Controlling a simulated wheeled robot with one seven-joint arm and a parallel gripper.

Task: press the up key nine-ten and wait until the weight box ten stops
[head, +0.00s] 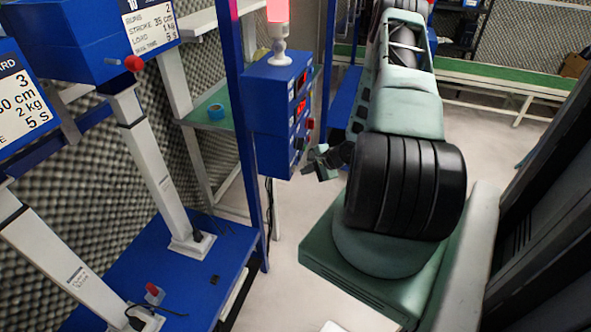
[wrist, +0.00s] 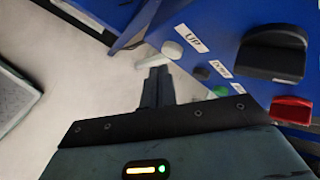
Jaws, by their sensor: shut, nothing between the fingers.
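In the wrist view my gripper (wrist: 157,70) is shut and empty, its fingertips near a pale round key (wrist: 172,50) beside the label UP (wrist: 190,38). Whether they touch it, or it is pressed in, I cannot tell. A second label, apparently DOWN (wrist: 221,69), sits by a small dark key (wrist: 202,73). In the head view my gripper (head: 311,166) is at the right side of the blue control box (head: 270,95), which has red lit displays. Blue weight boxes (head: 85,40) with cards numbered 2 and 3 stand at left; no box numbered ten can be read.
A red-lit lamp (head: 278,14) stands on the control box. A black knob (wrist: 275,52), a green button (wrist: 220,91) and a red switch (wrist: 292,110) are on the panel. A blue post (head: 240,130) stands left of the control box. Pale floor (head: 285,235) is open below.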

